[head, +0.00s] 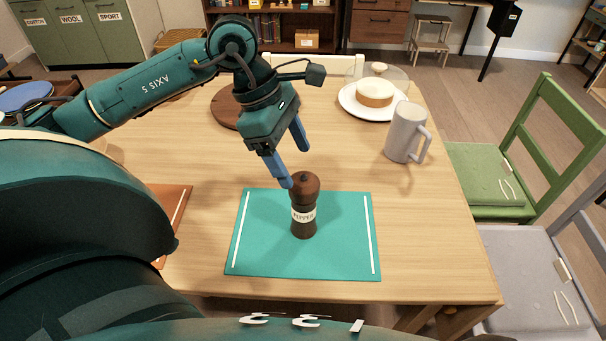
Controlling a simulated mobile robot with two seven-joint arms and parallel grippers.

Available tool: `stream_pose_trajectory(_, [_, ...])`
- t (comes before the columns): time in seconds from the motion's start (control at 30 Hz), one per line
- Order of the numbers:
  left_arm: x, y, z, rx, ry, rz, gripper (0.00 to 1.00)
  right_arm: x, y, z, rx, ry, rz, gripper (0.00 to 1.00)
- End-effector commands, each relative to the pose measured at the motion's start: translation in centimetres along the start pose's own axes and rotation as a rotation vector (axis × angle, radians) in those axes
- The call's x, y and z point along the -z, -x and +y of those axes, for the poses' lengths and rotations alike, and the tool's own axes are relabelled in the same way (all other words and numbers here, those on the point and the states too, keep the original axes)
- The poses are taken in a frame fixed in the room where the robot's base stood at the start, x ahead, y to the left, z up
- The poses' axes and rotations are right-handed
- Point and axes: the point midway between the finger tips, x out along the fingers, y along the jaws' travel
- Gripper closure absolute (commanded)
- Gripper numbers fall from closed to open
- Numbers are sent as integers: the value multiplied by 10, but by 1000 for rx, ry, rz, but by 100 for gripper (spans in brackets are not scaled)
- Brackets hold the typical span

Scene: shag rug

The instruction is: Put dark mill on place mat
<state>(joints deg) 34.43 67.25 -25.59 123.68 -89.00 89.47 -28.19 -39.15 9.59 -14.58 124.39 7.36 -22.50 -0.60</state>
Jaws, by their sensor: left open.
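The dark pepper mill (304,222), brown with a white label, stands upright on the teal place mat (265,245), a little right of the mat's middle. My left gripper (295,168) comes in from the left, just above and behind the mill. Its blue fingers are apart and nothing is between them. One fingertip is close to the mill's top; I cannot tell whether it touches. My right gripper does not show.
A grey mug (403,133) stands at the right of the wooden table (420,240). A cake on a white plate (352,101) and a round brown board (225,108) are farther back. An orange mat (172,205) lies left. Chairs stand at the right edge.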

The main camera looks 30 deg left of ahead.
Motion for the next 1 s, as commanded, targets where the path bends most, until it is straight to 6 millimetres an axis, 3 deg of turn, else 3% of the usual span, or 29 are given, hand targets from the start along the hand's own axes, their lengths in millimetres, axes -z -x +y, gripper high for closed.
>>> stream_pose_trajectory(0.1, [0, 23, 1, -4, 0, 0, 29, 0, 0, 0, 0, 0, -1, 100])
stream_pose_trajectory(0.3, [0, 43, 0, -1, 0, -1, 29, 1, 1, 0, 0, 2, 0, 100])
stream_pose_trajectory(1.0, [0, 45, 0, 1, 0, -1, 29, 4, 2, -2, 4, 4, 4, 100])
